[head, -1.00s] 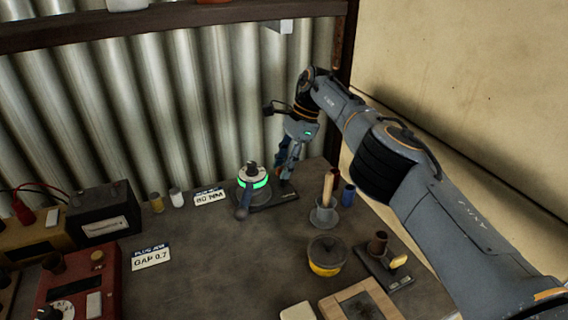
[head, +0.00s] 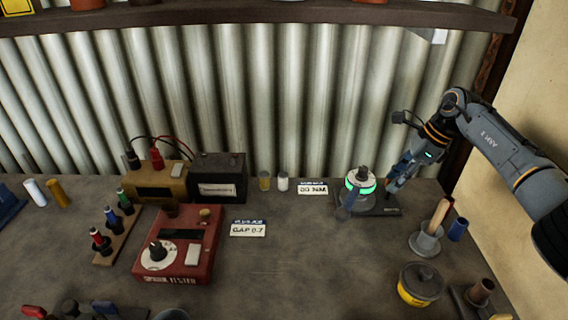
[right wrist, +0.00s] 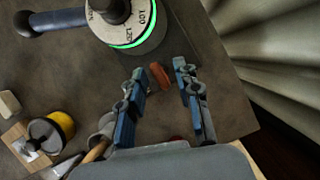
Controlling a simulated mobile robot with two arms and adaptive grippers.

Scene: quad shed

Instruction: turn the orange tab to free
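The orange tab (right wrist: 160,76) shows in the right wrist view, a small orange-red piece beside the dial device with the glowing green ring (right wrist: 138,35). In the head view the device (head: 361,184) stands on a dark base at the back right of the bench; the tab cannot be made out there. My right gripper (head: 394,184) points down just right of the device. In the right wrist view its two blue-grey fingers (right wrist: 160,68) are apart, with the tab between the tips; no contact is clear. My left gripper is not in view.
A grey cup with a wooden handle (head: 427,240), a blue cup (head: 458,229) and a yellow pot (head: 420,284) stand in front at right. A red tester (head: 178,246) and a dark box (head: 218,178) stand left. The bench middle is clear.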

